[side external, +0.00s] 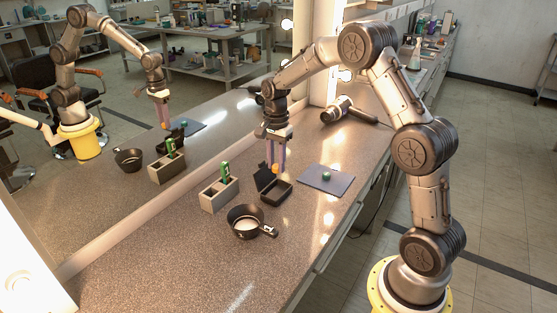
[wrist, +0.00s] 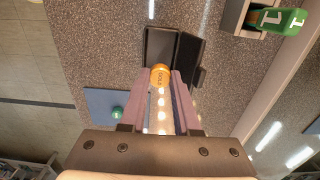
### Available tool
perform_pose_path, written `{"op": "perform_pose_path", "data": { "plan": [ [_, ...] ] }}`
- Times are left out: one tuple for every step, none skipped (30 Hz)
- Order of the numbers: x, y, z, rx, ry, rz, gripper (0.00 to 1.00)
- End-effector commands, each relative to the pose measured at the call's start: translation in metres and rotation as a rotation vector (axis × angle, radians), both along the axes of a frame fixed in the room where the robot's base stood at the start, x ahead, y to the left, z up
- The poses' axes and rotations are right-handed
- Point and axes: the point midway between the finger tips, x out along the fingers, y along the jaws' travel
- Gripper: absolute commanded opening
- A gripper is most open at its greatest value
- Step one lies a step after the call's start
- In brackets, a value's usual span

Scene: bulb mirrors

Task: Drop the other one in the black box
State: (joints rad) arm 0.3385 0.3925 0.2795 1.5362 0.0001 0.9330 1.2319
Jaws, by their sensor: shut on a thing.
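My gripper (side external: 276,166) is shut on a small gold-orange thing (wrist: 160,74) with lettering on its face. It also shows between the purple fingertips in the side view. My gripper holds it above the open black box (side external: 277,191), whose lid (side external: 264,176) stands raised on the mirror side. In the wrist view, the box (wrist: 158,47) lies just beyond the fingertips, and the gold thing overlaps its near edge. The exact height of the gold thing over the box is hard to tell. A small green round thing (side external: 326,175) sits on a blue-grey mat (side external: 341,183) to the right.
A grey block (side external: 213,199) with a green item (side external: 225,171) standing in it is left of the box. A black pan (side external: 237,213) stands in front. A hair dryer (side external: 342,110) lies behind. A large mirror (side external: 215,120) borders the counter; its left-hand objects are reflections.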

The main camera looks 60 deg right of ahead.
Motion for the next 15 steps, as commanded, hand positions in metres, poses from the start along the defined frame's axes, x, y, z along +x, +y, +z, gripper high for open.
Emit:
{"op": "perform_pose_path", "data": {
  "plan": [
    [0.0,0.0,0.0,0.0,0.0,0.0,0.0],
    [0.0,0.0,0.0,0.0,0.0,0.0,0.0],
    [0.0,0.0,-0.001,0.0,0.0,0.0,0.0],
    [0.0,0.0,-0.002,0.0,0.001,0.0,0.0],
    [0.0,0.0,-0.003,0.0,0.001,0.0,0.0],
    [0.0,0.0,-0.004,0.0,0.002,-0.001,0.0],
    [0.0,0.0,-0.006,0.0,0.002,-0.001,0.0],
    [-0.001,0.0,-0.008,0.0,0.002,-0.001,0.0],
    [0.0,0.0,-0.01,0.0,0.002,-0.001,0.0],
    [-0.001,0.0,-0.012,0.0,0.002,-0.001,0.0],
    [-0.001,0.0,-0.015,0.001,0.002,-0.001,0.0],
    [-0.001,0.0,-0.018,0.001,0.003,-0.001,0.0],
    [-0.001,0.0,-0.02,0.001,0.003,-0.001,0.0],
    [-0.001,0.0,-0.022,0.001,0.003,-0.001,0.0],
    [-0.001,0.0,-0.025,0.0,0.002,-0.001,0.0]
  ]
}}
